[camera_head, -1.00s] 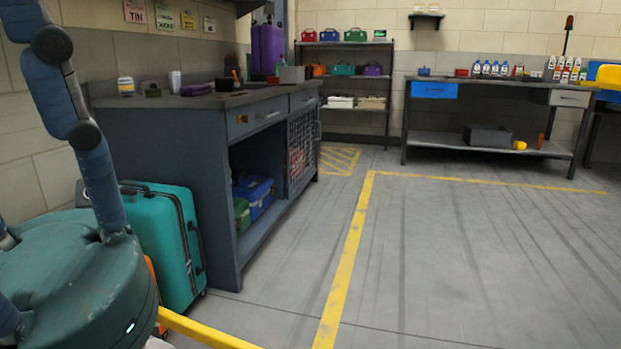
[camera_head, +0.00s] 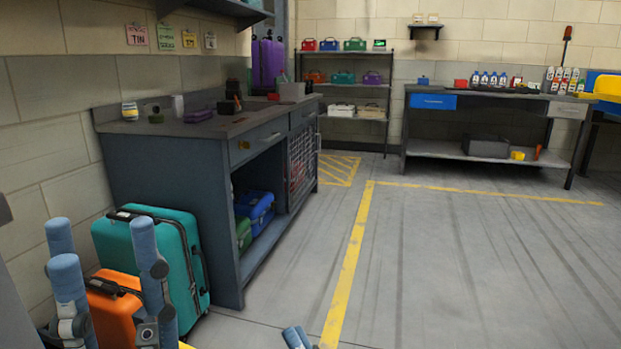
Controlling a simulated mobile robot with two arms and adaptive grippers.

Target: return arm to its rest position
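My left gripper (camera_head: 104,240) shows at the lower left with its blue fingers pointing up. The fingers stand well apart, with nothing held between them. They appear in front of the teal suitcase (camera_head: 150,235) and the orange case (camera_head: 112,312), which show behind and between them. Blue tips of what looks like my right gripper (camera_head: 297,338) just enter at the bottom edge. The rest of it is out of frame, so its opening cannot be told.
A grey workbench (camera_head: 175,165) stands on the left, with blue and green cases on its lower shelf. A shelf rack (camera_head: 345,92) and another bench (camera_head: 480,150) stand at the back. The floor (camera_head: 460,270) right of the yellow line is clear.

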